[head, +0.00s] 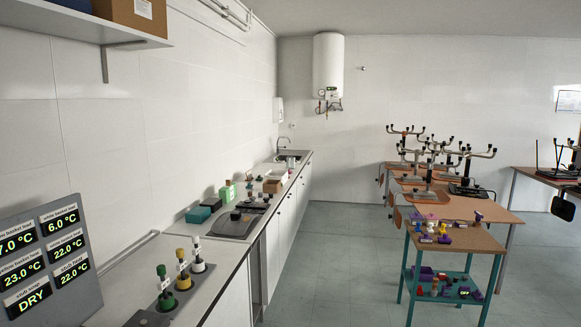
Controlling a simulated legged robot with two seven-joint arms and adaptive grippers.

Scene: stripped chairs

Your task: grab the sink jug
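The sink (294,155) is set into the far end of the long counter along the left wall, under a curved tap (284,140). A small upright shape (290,163) stands at the near edge of the sink. It may be the jug, but it is too small to tell. Neither of my grippers shows in the head view.
On the counter (222,253) stand green, yellow and white-topped handles (182,277), a dark hob-like plate (238,223), a green container (227,191) and a brown box (272,186). A teal-framed trolley (455,238) with small items stands right. The floor (335,250) between is clear.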

